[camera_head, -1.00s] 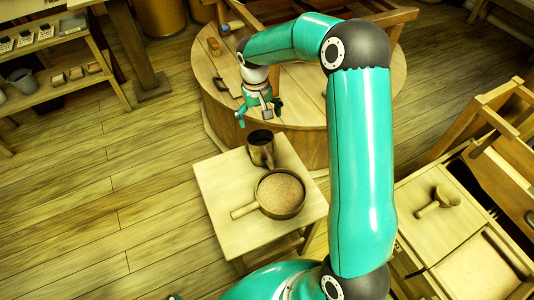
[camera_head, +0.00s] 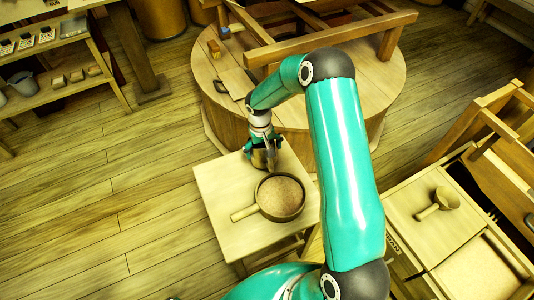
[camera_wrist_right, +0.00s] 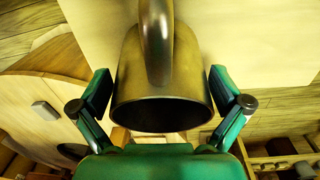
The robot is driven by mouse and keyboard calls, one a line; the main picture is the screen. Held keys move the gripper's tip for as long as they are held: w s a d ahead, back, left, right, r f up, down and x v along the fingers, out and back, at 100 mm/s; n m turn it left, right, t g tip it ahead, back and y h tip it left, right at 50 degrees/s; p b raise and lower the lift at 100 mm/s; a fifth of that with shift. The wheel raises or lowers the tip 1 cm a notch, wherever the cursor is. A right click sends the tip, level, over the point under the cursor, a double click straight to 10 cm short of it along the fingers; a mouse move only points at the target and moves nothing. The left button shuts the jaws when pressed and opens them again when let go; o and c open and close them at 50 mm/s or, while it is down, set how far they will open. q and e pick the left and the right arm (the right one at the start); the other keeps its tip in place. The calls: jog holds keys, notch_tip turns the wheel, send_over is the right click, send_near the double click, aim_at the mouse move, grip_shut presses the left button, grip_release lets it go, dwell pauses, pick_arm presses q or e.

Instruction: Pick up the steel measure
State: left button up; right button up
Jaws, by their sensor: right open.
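The steel measure (camera_wrist_right: 160,100), a metal mug with a loop handle, stands on the small wooden table (camera_head: 217,190). In the head view most of it is hidden behind my right gripper (camera_head: 263,153), which is down at it near the table's back corner. In the right wrist view its dark mouth faces the camera and its handle points to the top of the picture. My right gripper is open, with one finger on each side of the measure. A narrow gap shows on both sides. My left gripper is not in view.
A round pan (camera_head: 281,197) with pale contents and a handle stands on the same table, close in front of the measure. The round wooden millstone casing (camera_head: 222,108) is just behind. A scoop (camera_head: 438,202) lies on the bench at right. Open floor is at left.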

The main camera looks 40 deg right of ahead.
jog(key=shift+f, duration=0.7)
jog(key=c, duration=1)
jog(key=shift+r, duration=0.1)
